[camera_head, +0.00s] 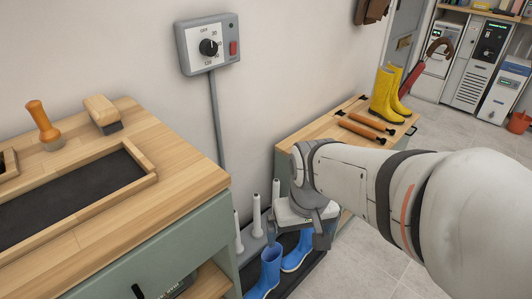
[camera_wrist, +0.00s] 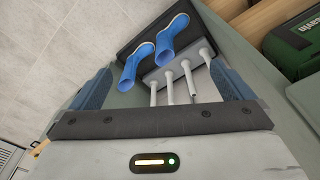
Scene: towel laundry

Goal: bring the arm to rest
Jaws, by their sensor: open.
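My arm (camera_head: 370,185) reaches in from the right in the head view and bends down at the wrist. My gripper (camera_head: 318,228) hangs in front of the rack of white pegs, above and close to the blue boots. In the wrist view my gripper (camera_wrist: 162,88) shows its two blue-grey fingers wide apart at the left and right. Nothing is held between them. Whether a finger touches a boot cannot be told from the head view.
Blue boots (camera_head: 268,266) stand on a dark tray (camera_wrist: 134,36) beside a grey rack with white pegs (camera_wrist: 168,88). A wooden-topped cabinet (camera_head: 180,140) stands left; a bench with yellow boots (camera_head: 383,94) stands behind. A dial box (camera_head: 208,46) is on the wall. Floor (camera_head: 365,262) is clear at right.

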